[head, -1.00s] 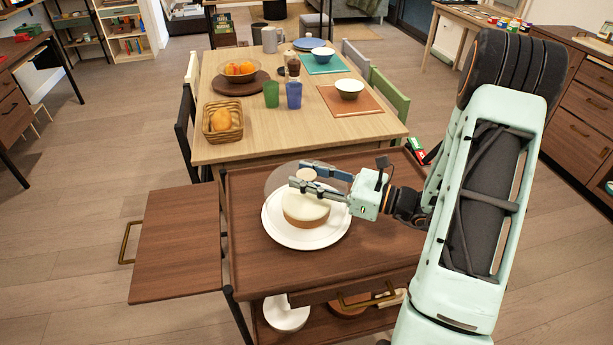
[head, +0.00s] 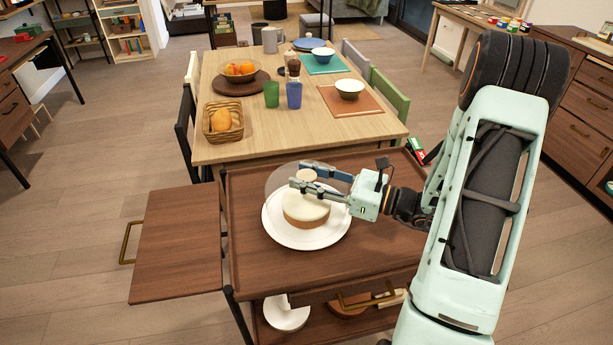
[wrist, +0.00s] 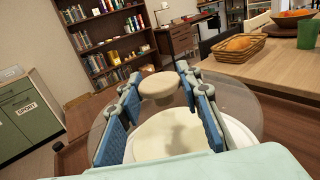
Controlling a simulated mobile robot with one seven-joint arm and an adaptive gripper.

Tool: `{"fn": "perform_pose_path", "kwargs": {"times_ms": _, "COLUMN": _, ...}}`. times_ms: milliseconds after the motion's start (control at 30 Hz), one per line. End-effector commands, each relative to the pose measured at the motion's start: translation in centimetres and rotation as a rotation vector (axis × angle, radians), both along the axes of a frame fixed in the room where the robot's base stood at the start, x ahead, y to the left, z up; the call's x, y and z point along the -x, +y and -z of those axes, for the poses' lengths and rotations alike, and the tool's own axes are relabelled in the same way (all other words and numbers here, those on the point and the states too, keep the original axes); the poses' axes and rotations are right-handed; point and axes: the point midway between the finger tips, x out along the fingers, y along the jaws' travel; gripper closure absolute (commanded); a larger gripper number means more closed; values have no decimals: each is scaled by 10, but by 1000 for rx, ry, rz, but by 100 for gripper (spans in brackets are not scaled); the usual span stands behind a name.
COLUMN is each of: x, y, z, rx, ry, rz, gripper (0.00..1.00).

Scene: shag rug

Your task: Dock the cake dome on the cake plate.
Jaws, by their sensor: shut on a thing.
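The clear cake dome (head: 282,181) has a pale round knob (head: 306,175), and my gripper (head: 308,179) is shut on that knob. In the wrist view the knob (wrist: 159,88) sits between the blue finger pads, and the see-through dome (wrist: 245,108) spreads around them. The white cake plate (head: 279,232) lies on the wooden cart top with a cream-topped cake (head: 306,209) on it. The dome appears over the back of the cake and plate, shifted toward the far side. Its lower rim is hard to see, so I cannot tell whether it touches the plate.
The cart top (head: 375,241) is bare right of the plate, and a side leaf (head: 178,243) extends left. The dining table (head: 355,127) behind holds a basket (head: 223,121), cups and bowls. A white object (head: 286,314) stands on the cart's lower shelf.

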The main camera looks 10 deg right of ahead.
Motion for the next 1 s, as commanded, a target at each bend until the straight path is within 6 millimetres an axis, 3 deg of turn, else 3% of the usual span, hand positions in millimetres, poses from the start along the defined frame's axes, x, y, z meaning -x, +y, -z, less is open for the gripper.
{"fn": "perform_pose_path", "kwargs": {"times_ms": 600, "x": 0, "y": 0, "z": 12, "rx": -1, "ry": -1, "rz": 0, "gripper": 100}}
{"fn": "perform_pose_path", "kwargs": {"times_ms": 633, "x": 0, "y": 0, "z": 12, "rx": 0, "ry": -1, "rz": 0, "gripper": 66}}
{"fn": "perform_pose_path", "kwargs": {"times_ms": 667, "x": 0, "y": 0, "z": 11, "rx": 0, "ry": -1, "rz": 0, "gripper": 62}}
{"fn": "perform_pose_path", "kwargs": {"times_ms": 1000, "x": 1, "y": -2, "z": 12, "rx": 1, "ry": 1, "rz": 1, "gripper": 61}}
